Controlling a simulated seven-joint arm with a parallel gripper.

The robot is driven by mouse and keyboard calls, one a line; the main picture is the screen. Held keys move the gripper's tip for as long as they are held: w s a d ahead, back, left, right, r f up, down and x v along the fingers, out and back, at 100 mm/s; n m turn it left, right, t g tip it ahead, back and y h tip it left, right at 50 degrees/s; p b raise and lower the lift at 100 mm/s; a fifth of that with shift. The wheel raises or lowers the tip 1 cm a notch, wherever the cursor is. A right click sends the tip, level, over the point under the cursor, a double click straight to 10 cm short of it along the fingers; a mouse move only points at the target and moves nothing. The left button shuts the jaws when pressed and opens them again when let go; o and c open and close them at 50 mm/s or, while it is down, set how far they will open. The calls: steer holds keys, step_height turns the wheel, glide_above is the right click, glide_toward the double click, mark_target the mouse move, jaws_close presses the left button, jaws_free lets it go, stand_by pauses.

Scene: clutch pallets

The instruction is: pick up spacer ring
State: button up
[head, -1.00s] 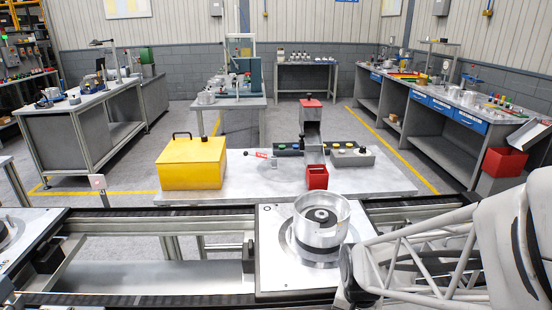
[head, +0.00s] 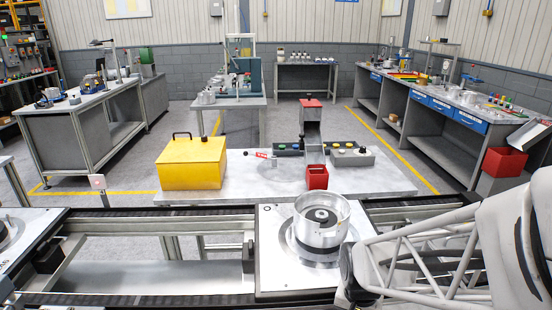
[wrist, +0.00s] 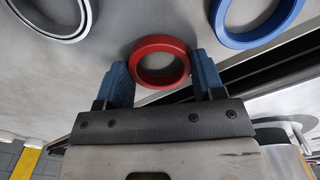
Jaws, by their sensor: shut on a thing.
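A red ring (wrist: 160,43) sits between the two blue fingers of my gripper (wrist: 161,64) in the wrist view. The fingers are shut on it, one on each side. I cannot tell whether the ring touches the grey surface beyond it. A blue ring (wrist: 258,40) lies to its right and a white ring with a dark band (wrist: 50,36) to its left. In the head view my gripper is out of sight; only part of my arm shows at lower right.
A silver round housing (head: 321,228) stands on a pallet plate (head: 275,270) on the conveyor. Behind it, a table (head: 370,182) carries a yellow box (head: 191,162), a red bin (head: 317,177) and a button panel (head: 350,157).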

step_height(320, 180, up, 10)
steer(key=shift+f, duration=0.15)
stand_by(0.4)
steer(key=shift+w, duration=0.1)
stand_by(0.5)
steer(key=w+a+r, duration=0.2)
steer(key=w+r, duration=0.5)
steer(key=w, duration=0.4)
steer(key=shift+w+a+r, duration=0.15)
steer(key=shift+a, duration=0.1)
glide_above(322, 214)
steer(key=shift+w+f, duration=0.1)
steer(key=shift+f, duration=0.65)
steer(key=shift+f, duration=0.1)
steer(key=shift+f, duration=1.65)
steer(key=shift+f, duration=0.6)
